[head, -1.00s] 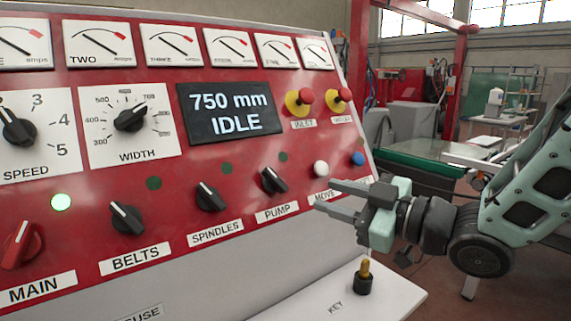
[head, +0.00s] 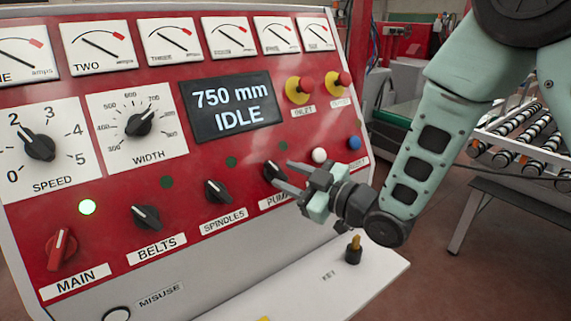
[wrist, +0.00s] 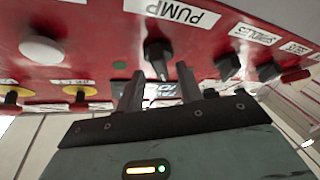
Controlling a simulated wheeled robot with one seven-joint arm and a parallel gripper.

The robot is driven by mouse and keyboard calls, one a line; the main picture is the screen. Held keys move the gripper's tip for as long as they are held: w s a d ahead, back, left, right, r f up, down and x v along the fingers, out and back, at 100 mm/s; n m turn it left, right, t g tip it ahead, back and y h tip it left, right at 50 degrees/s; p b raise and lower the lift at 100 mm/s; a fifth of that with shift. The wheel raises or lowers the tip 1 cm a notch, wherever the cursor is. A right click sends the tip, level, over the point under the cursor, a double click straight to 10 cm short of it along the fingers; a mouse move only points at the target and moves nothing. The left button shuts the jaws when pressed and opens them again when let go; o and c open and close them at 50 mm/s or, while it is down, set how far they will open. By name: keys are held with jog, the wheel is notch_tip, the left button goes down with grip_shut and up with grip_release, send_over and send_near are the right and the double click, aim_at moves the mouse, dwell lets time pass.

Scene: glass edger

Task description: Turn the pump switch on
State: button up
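The pump switch (head: 272,171) is a black rotary knob with a white pointer line on the red panel. Its pointer leans to the upper left, like the belts and spindles knobs. The PUMP label (head: 279,199) is partly hidden behind my fingers. The small lamp above the switch (head: 283,146) is dark green and unlit. My gripper (head: 283,175) is open, with its fingertips at the right side of the switch in the head view. In the wrist view the switch (wrist: 157,56) stands just beyond the gap between the two fingertips (wrist: 160,85). Contact cannot be told.
The spindles knob (head: 217,191) and belts knob (head: 146,217) are to the left. A white button (head: 319,156) and blue button (head: 354,143) are to the right, with red emergency buttons above. A key (head: 354,248) stands on the ledge below. The main lamp (head: 87,207) is lit.

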jog(key=shift+x, duration=0.8)
grip_shut()
